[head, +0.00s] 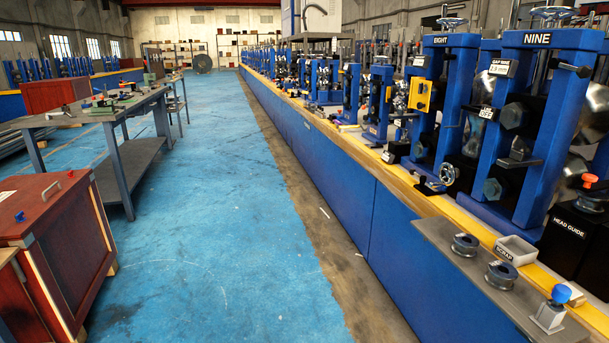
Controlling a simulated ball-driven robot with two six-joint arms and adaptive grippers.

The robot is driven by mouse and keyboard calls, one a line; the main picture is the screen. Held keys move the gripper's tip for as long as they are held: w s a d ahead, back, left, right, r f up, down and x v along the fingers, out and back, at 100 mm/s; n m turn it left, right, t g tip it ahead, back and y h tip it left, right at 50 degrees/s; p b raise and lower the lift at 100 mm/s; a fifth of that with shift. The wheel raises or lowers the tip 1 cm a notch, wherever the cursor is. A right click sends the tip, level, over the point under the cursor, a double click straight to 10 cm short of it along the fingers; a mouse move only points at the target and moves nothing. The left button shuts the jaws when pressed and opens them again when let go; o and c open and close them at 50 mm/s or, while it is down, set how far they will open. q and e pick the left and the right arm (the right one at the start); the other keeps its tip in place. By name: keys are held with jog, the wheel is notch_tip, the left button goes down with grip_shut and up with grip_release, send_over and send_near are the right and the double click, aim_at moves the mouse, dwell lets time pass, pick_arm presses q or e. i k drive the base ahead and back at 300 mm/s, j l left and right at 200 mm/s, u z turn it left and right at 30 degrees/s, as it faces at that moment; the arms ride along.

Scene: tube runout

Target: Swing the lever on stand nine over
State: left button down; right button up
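Stand nine (537,39) is a blue roll stand at the right, with a white-on-black NINE plate across its top. A short dark handle (571,68) sticks out from its right upright, below the plate; it looks like a lever, but I cannot be sure. A grey angled piece (518,162) sits low between the uprights. A CAP SIDE tag (499,67) is on the left upright. Neither of my grippers is in view.
Stand eight (433,41) is just left of stand nine. A HEAD GUIDE block (571,229) is at right. The blue floor aisle (230,210) is clear.

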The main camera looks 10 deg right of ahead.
aim_at(584, 71)
jog(key=z, duration=1.5)
